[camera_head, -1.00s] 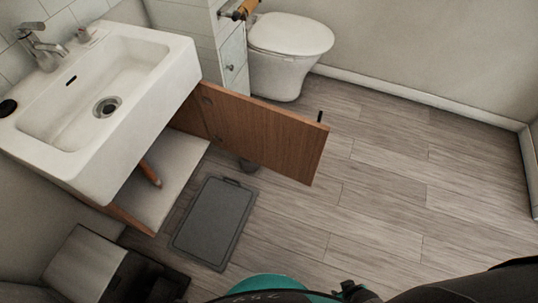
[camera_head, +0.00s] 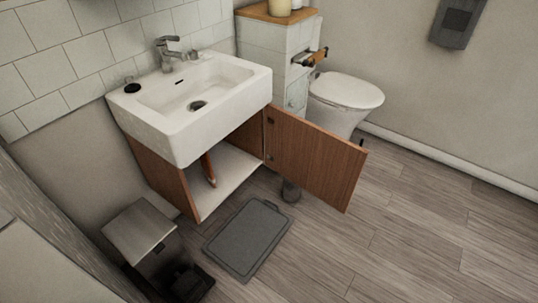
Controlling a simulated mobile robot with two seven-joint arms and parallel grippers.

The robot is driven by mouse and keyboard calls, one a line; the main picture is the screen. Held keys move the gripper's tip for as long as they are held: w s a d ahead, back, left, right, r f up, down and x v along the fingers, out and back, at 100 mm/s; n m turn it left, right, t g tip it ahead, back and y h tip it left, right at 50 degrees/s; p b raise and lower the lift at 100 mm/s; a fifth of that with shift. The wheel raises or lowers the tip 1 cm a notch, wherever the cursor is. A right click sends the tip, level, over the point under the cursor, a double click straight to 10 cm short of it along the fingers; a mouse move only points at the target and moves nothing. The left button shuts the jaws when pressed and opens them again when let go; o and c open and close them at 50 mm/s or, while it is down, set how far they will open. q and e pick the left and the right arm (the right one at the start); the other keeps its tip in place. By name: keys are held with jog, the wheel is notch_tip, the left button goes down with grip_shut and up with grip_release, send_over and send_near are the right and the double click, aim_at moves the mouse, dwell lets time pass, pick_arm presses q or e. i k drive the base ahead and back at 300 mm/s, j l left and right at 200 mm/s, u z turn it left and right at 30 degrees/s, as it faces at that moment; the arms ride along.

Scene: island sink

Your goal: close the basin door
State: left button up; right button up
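The basin door (camera_head: 314,162) is a brown wooden panel hinged on the right side of the cabinet under the white basin (camera_head: 190,106). It stands wide open, swung out toward the right, with a small dark handle (camera_head: 361,143) at its free edge. The open cabinet (camera_head: 225,176) shows a pale floor and a brownish pipe inside. Neither of my grippers shows in the current view, so their states cannot be seen.
A dark grey flat scale or mat (camera_head: 247,238) lies on the floor before the cabinet. A pedal bin (camera_head: 143,232) stands at the left. A toilet (camera_head: 346,98) stands behind the door. The wooden floor (camera_head: 430,232) to the right is clear.

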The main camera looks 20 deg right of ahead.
aim_at(328, 166)
jog(key=l+u, duration=0.2)
jog(key=u, duration=1.45)
jog(key=k+l, duration=0.1)
jog(key=l, duration=0.7)
jog(key=k+l+u, duration=0.1)
jog(key=l, duration=0.3)
jog(key=k+l, duration=0.15)
jog(key=l, duration=0.2)
jog(key=k+l, duration=0.1)
jog(key=l, duration=0.3)
jog(key=u, duration=0.05)
